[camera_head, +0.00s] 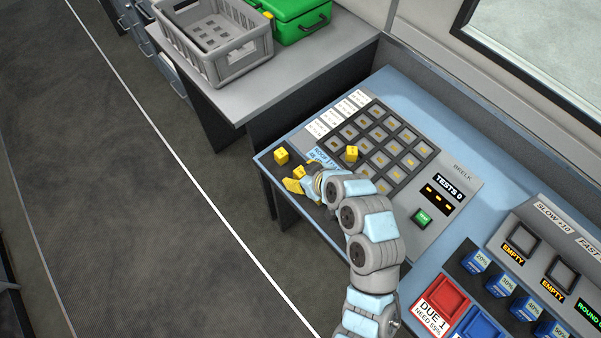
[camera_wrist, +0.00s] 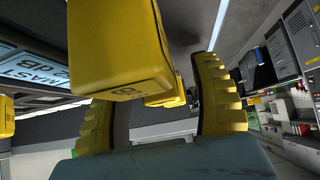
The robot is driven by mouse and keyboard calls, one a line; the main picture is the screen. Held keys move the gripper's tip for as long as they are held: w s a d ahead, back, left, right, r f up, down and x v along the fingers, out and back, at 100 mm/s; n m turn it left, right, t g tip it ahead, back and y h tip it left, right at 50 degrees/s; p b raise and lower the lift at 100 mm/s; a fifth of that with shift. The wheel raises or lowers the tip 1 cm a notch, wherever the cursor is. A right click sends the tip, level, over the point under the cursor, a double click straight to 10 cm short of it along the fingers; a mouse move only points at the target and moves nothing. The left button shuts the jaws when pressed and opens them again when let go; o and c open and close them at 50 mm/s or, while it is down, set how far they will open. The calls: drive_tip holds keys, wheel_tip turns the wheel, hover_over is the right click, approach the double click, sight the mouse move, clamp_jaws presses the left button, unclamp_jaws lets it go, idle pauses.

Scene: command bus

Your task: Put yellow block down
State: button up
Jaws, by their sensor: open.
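My gripper (camera_head: 301,181) is low over the left end of the blue console, with its yellow fingers open. A yellow block (camera_head: 299,172) is right at the fingers in the head view; whether it touches them I cannot tell. A second yellow block (camera_head: 281,156) is at the console's left corner. A third (camera_head: 351,153) is on the key grid. In the wrist view, a large yellow block (camera_wrist: 120,50) is close in front of my open gripper (camera_wrist: 160,78), partly covering the left finger. Smaller yellow blocks show behind it (camera_wrist: 172,92) and at the left edge (camera_wrist: 5,117).
The grid panel (camera_head: 385,147) of dark square keys lies beside my gripper. A display reading TESTS 0 (camera_head: 442,197) and a green button (camera_head: 422,217) are to its right. A grey crate (camera_head: 214,66) and green box (camera_head: 300,12) stand on the side table behind. Red and blue bins are at the front right.

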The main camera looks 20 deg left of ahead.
clamp_jaws()
idle(0.3)
